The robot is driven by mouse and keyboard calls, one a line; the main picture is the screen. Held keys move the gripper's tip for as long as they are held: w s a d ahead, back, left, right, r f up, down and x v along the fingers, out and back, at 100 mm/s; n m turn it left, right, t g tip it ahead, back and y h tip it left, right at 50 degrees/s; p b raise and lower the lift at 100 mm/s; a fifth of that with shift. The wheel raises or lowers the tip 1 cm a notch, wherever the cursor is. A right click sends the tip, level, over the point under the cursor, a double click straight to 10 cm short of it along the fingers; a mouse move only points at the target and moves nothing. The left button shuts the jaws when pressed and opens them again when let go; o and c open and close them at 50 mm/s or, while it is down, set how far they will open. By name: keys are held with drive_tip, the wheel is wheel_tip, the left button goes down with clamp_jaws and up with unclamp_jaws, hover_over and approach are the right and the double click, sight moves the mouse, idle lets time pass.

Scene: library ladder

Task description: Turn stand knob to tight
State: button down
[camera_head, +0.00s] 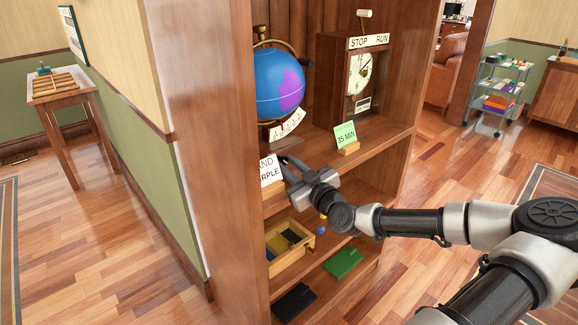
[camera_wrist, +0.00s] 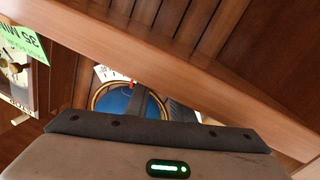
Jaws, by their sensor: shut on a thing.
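The blue globe (camera_head: 279,84) with a purple patch stands on the upper shelf, with a brass ring around it and a white scale plate (camera_head: 288,124) at its front. My gripper (camera_head: 286,163) reaches in at the shelf's front edge, just below the scale plate and beside a white card (camera_head: 270,172). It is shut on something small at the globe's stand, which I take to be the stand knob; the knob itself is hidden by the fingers. In the wrist view, the dark fingers (camera_wrist: 160,105) point toward the globe (camera_wrist: 112,100), with a red mark by the scale plate (camera_wrist: 103,73).
A wooden clock (camera_head: 360,78) with a STOP/RUN sign and a green 35 MIN card (camera_head: 345,135) stand right of the globe. Below are a wooden tray (camera_head: 290,245) and a green item (camera_head: 343,262). The bookcase's side panel (camera_head: 215,130) stands close on the left.

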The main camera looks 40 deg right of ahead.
drive_tip(key=shift+r, duration=0.1)
drive_tip(key=m+p, duration=0.3)
drive_tip(key=shift+r+m+g, duration=0.15)
drive_tip(key=shift+m+g, duration=0.25)
drive_tip(key=shift+d+m+g+y+p, duration=0.1)
drive_tip(key=shift+m+g+y+p, duration=0.3)
drive_tip(key=shift+m+p, duration=1.25)
drive_tip(key=shift+m+b, duration=0.35)
drive_tip(key=shift+m, duration=0.2)
drive_tip(key=c, duration=1.8)
unclamp_jaws()
drive_tip(key=shift+c, duration=0.2)
drive_tip(key=shift+s, duration=0.1)
